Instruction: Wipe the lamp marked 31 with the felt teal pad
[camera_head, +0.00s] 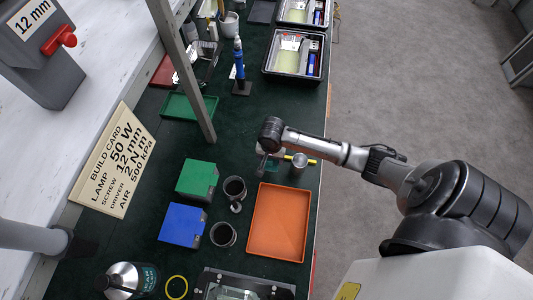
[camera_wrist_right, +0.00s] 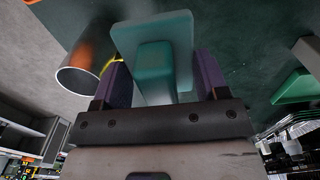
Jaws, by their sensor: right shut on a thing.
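The teal pad (camera_wrist_right: 155,55) is a flat plate with a block-shaped grip on its back. My right gripper (camera_wrist_right: 155,85) is shut on that grip, with a purple finger on each side. In the head view my right gripper (camera_head: 263,164) is over the green bench mat, left of a silver cylinder (camera_head: 299,162) with a yellow bar across it. The pad is mostly hidden there by my wrist. No number 31 is readable on anything, so I cannot tell which thing is the marked lamp. My left gripper is not in view.
An orange tray (camera_head: 278,222) lies below my right gripper. Two dark cups (camera_head: 234,188) (camera_head: 223,234) stand beside green (camera_head: 197,180) and blue (camera_head: 183,224) boxes. A grey post (camera_head: 183,70) slants across the bench. A build card (camera_head: 113,160) lies left.

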